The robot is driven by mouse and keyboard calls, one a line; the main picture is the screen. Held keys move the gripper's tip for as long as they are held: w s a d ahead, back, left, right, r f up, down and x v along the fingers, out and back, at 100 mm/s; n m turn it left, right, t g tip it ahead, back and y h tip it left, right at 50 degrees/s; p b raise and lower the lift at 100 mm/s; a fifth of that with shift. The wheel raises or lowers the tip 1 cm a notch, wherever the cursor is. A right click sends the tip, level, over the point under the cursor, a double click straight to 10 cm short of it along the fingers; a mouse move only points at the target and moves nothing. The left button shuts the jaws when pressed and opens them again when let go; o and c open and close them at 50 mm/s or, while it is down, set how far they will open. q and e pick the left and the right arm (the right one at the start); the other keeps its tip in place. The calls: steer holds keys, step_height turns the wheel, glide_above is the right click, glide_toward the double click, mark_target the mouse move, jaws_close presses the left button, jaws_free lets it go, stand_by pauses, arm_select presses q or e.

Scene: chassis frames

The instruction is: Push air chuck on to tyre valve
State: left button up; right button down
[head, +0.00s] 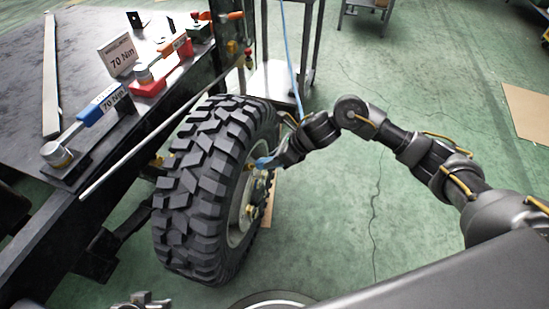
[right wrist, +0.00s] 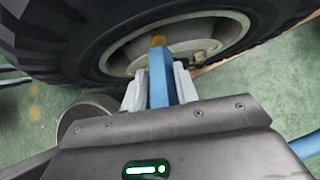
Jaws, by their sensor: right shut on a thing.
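The big black tyre (head: 205,190) stands upright on its pale wheel rim beside the dark chassis frame. My right gripper (head: 268,163) is at the rim side of the tyre, shut on the blue air chuck (right wrist: 158,78). In the right wrist view the chuck stands between the two pale fingers (right wrist: 160,88), its brass tip (right wrist: 158,40) pointing at the rim (right wrist: 125,50). I cannot tell whether the tip touches anything. The tyre valve is not clearly distinguishable. A grey metal part, probably my left gripper (head: 142,302), is cut off by the bottom edge of the head view.
A dark work surface with a 70 Nm sign (head: 120,56) and tools lies at the left. A light rod (head: 140,148) slants beside the tyre. A blue hose (head: 290,60) hangs before a metal cart (head: 275,82).

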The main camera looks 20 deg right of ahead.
steer(key=shift+w+a+f+b, duration=0.6)
steer(key=shift+a+f+b, duration=0.3)
steer(key=shift+b, duration=0.25)
steer(key=c, duration=1)
jaws_free()
steer(key=shift+r, duration=0.1)
steer(key=p+v, duration=0.2)
steer(key=v, duration=0.8)
steer(key=shift+d+r, duration=0.2)
steer(key=shift+r, duration=0.05)
steer(key=shift+s+a, duration=0.1)
